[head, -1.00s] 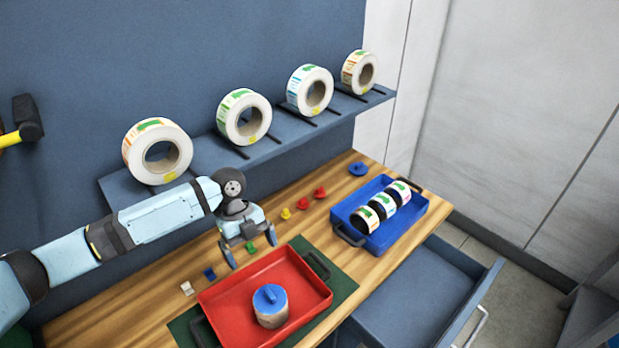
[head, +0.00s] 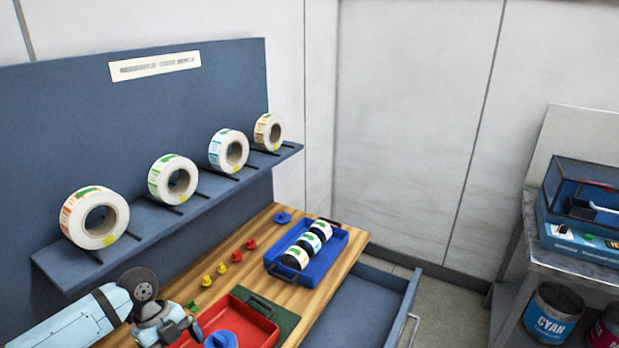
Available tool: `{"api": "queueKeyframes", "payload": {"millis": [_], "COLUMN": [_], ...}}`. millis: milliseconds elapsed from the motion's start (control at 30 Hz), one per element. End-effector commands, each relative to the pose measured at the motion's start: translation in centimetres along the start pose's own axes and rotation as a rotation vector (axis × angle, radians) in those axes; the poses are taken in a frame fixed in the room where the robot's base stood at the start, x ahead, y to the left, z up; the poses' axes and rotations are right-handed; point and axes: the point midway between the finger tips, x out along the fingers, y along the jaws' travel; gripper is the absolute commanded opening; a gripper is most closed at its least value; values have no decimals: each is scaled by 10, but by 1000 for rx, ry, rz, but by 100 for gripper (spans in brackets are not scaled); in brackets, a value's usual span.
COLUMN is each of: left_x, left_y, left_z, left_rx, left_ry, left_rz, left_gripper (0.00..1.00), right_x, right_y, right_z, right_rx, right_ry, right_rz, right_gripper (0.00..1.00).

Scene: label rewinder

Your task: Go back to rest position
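My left arm comes in from the lower left. Its gripper (head: 180,334) is low in the head view, over the bench beside the red tray (head: 262,332). It looks open and I see nothing held in it, though its lower part is near the picture's bottom edge. A blue-lidded round piece (head: 220,340) sits in the red tray, cut off by the bottom edge. My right gripper is not in view.
Several label rolls (head: 78,205) stand on the blue shelf (head: 58,270). A blue tray (head: 330,262) holds small rolls (head: 308,243). An open drawer (head: 352,312) juts out at front. Small coloured pieces (head: 236,256) lie on the bench. A cart (head: 520,262) stands right.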

Motion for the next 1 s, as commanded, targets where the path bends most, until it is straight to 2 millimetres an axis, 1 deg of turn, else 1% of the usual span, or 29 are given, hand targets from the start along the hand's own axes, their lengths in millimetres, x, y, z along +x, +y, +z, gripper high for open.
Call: {"api": "queueKeyframes", "payload": {"millis": [33,167,333,467,500,567,667,767,800,867,900,1000], "left_x": [22,54,99,136,145,158,176,188,192,196,198,200], "left_y": [-2,-10,-17,-16,-14,-10,5,28,39,56,68,94], "left_z": [-10,-24,-45,-65,-70,-78,-86,-92,-93,-94,-95,-97], "left_rx": [-37,-156,-352,-564,-640,-758,-953,-1139,-1208,-1301,-1353,-1453], "left_ry": [11,15,45,99,120,156,217,277,299,331,346,380], "left_rz": [-31,-132,-294,-455,-512,-597,-735,-871,-922,-995,-1038,-1128], "left_gripper": [100,100,100,100,100,100,100,100,100,100,100,100], "right_x": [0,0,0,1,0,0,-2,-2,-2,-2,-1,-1], "right_y": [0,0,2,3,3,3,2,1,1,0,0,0], "right_z": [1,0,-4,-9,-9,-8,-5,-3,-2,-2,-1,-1], "right_rx": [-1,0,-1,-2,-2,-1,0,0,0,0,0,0], "right_ry": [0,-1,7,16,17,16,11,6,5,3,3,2], "right_rz": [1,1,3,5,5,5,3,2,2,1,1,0], "right_gripper": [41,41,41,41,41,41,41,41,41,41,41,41]}}
